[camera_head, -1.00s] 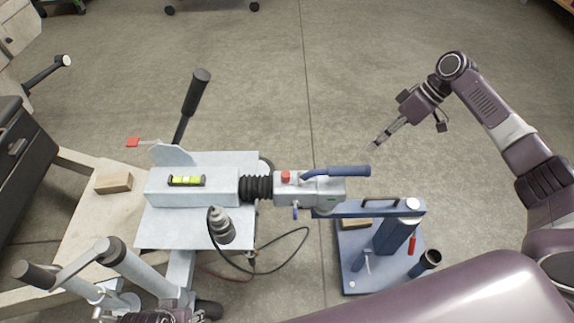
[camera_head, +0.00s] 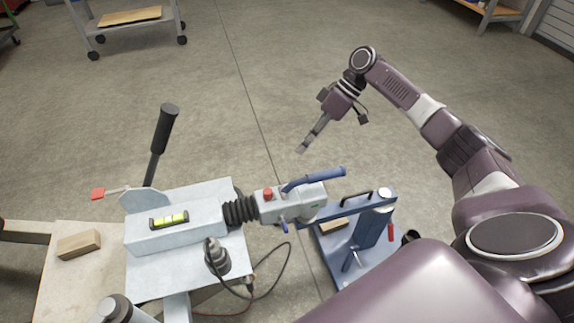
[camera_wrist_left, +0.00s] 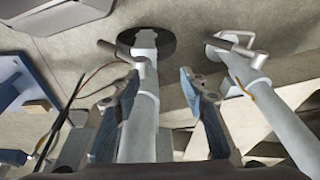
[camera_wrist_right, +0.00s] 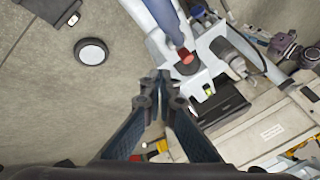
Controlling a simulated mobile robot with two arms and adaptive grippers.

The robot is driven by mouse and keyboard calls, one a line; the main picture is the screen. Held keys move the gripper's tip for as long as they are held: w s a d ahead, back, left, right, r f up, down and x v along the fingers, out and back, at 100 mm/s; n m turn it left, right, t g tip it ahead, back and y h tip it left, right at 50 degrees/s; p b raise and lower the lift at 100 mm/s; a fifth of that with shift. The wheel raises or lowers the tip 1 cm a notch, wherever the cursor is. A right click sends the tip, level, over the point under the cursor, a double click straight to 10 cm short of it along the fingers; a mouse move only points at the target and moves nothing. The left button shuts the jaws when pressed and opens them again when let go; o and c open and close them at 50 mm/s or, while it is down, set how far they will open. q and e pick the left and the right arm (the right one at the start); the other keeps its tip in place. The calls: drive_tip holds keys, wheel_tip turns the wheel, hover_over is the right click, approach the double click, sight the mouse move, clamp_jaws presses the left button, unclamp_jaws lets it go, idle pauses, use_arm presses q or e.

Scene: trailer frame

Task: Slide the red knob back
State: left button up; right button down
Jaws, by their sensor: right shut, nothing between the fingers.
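The red knob (camera_head: 267,194) stands on top of the grey coupler head (camera_head: 300,204), beside the blue handle (camera_head: 318,178). My right gripper (camera_head: 301,150) is shut and empty, beyond the coupler in the head view and apart from the knob. In the right wrist view a red piece that looks like the knob (camera_wrist_right: 184,54) lies past the tips of my right gripper (camera_wrist_right: 160,76), next to the blue handle (camera_wrist_right: 164,18). My left gripper (camera_wrist_left: 158,74) is open; a grey post (camera_wrist_left: 142,125) shows between its fingers. It is outside the head view.
A black bellows (camera_head: 240,210) joins the coupler to a grey frame with a spirit level (camera_head: 169,219) and an upright black-gripped lever (camera_head: 163,130). A blue stand (camera_head: 370,228) is below the coupler. A wood block (camera_head: 79,245) lies at left.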

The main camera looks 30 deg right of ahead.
sight(269, 194)
drive_tip(key=x, duration=0.3)
drive_tip(key=s+a+x, duration=0.1)
drive_tip(key=x, duration=0.3)
drive_tip(key=r+b+x, duration=0.1)
drive_tip(key=x, duration=0.2)
drive_tip(key=shift+s+a+f, duration=0.2)
drive_tip(key=shift+a+f, duration=0.1)
drive_tip(key=shift+a, duration=0.1)
use_arm(q)
drive_tip(key=shift+w+v, duration=0.2)
drive_tip(key=shift+v, duration=0.85)
drive_tip(key=shift+w+v, duration=0.25)
drive_tip(key=shift+v, duration=0.8)
use_arm(e)
drive_tip(key=shift+s+a, duration=0.35)
drive_tip(key=shift+a, duration=0.25)
use_arm(q)
drive_tip(key=shift+r, duration=0.1)
drive_tip(key=shift+w, duration=0.1)
use_arm(e)
drive_tip(key=shift+a, duration=0.1)
drive_tip(key=a+p, duration=0.1)
drive_tip(key=a, duration=0.1)
drive_tip(key=shift+w+a+p, duration=0.3)
drive_tip(key=shift+w+p, duration=0.05)
use_arm(q)
wheel_tip(269, 194, down, 6)
drive_tip(key=a, duration=0.1)
drive_tip(key=shift+a, duration=0.15)
drive_tip(key=shift+w, duration=0.1)
